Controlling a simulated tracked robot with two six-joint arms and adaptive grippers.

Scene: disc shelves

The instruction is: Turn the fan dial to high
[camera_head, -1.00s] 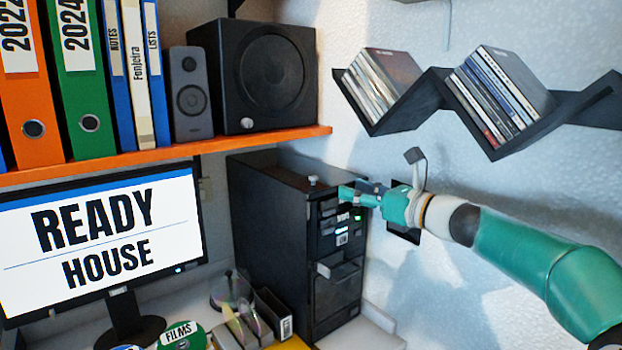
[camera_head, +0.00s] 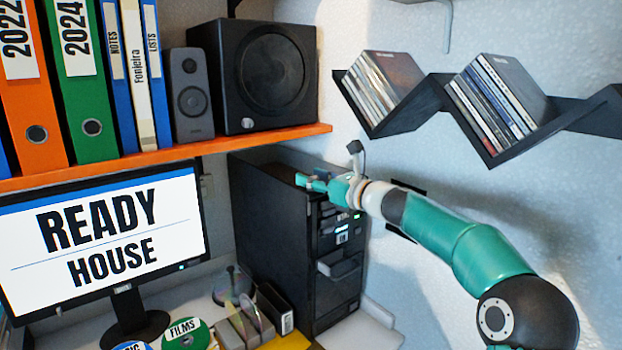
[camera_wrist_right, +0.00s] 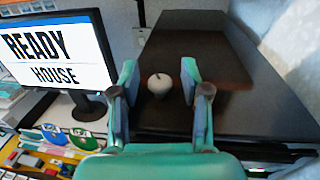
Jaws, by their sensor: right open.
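The dial is a small pale round knob (camera_wrist_right: 158,85) on the top face of the black tower case (camera_head: 275,220). In the right wrist view it sits between the two fingers, with a gap on each side. In the head view it is hidden behind my right gripper (camera_head: 308,182), which is at the top front of the case. The right gripper is open and empty, and its teal fingers (camera_wrist_right: 159,72) show on both sides of the knob. No markings around the knob are legible. My left gripper is not in view.
An orange shelf (camera_head: 240,142) with a black speaker (camera_head: 268,75) hangs above the case at the left. A zigzag rack (camera_head: 440,98) with discs is on the wall to the right. The monitor (camera_head: 105,235) stands left of the case. Disc holders (camera_head: 243,325) stand in front.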

